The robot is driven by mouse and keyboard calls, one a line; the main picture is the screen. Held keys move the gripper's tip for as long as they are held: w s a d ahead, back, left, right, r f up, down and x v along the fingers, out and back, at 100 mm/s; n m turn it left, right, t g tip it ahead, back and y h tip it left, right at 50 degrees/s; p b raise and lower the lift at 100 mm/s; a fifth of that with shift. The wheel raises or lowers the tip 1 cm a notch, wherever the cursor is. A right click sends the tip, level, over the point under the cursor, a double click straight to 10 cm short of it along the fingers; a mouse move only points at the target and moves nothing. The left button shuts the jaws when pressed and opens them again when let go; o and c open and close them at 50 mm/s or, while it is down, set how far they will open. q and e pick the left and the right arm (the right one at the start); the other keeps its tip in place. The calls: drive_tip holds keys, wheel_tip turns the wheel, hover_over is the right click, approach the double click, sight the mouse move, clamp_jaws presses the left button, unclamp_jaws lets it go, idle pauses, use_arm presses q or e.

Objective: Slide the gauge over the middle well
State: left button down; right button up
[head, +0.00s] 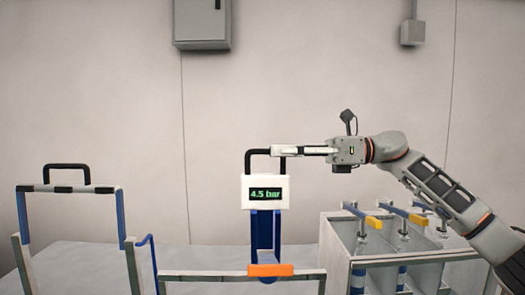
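The gauge (265,192) is a white box with a dark display reading 4.5 bar in green. It stands upright at the middle of the head view, above a blue post (264,232). A black handle (250,158) rises from its top. My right gripper (274,151) reaches in level from the right, its fingers across the right part of the handle's top bar. The fingers overlap edge-on, so the gap between them and their grip are hidden. I cannot tell which part is the middle well. My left gripper is out of view.
A grey frame with an orange block (270,270) is below the gauge. A blue-and-grey frame with a black-handled bar (68,188) stands at left.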

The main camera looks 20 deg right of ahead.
sight(254, 151)
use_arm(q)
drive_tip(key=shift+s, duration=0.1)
use_arm(e)
drive_tip(key=shift+x, duration=2.2)
drive_tip(key=shift+w, duration=0.1)
drive_tip(key=shift+c, duration=0.2)
